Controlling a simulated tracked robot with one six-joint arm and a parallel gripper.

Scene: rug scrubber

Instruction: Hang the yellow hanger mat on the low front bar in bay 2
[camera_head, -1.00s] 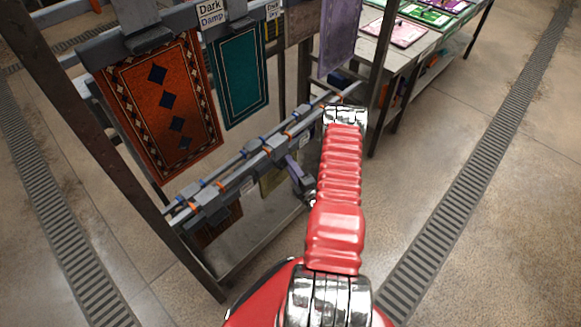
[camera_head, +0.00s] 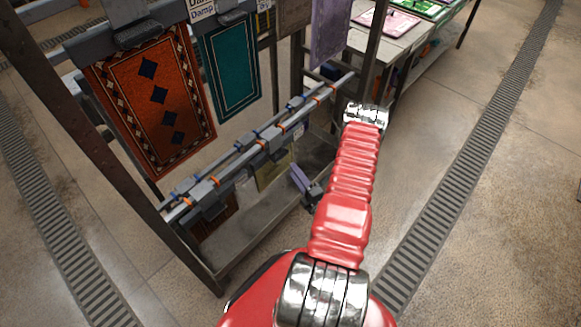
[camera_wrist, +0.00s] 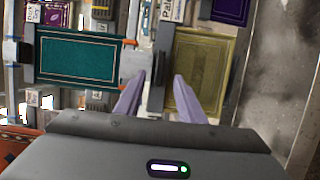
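The yellow hanger mat (camera_wrist: 207,72) shows olive-yellow with a thin border in the wrist view. Its grey hanger (camera_wrist: 158,62) lies beyond and between my fingertips. In the head view the mat (camera_head: 272,172) hangs below the low front bar (camera_head: 230,172), partly hidden by the bar and hanger parts. In the head view my gripper (camera_head: 299,173) is in front of the bar and to the right of the mat, apart from both. The bay number cannot be read.
An orange patterned mat (camera_head: 155,100) and a teal mat (camera_head: 232,75) hang from higher on the rack. A purple mat (camera_head: 331,32) hangs further along. A dark rack post (camera_head: 375,50) and a table (camera_head: 400,45) stand at right. The floor right of my arm is clear.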

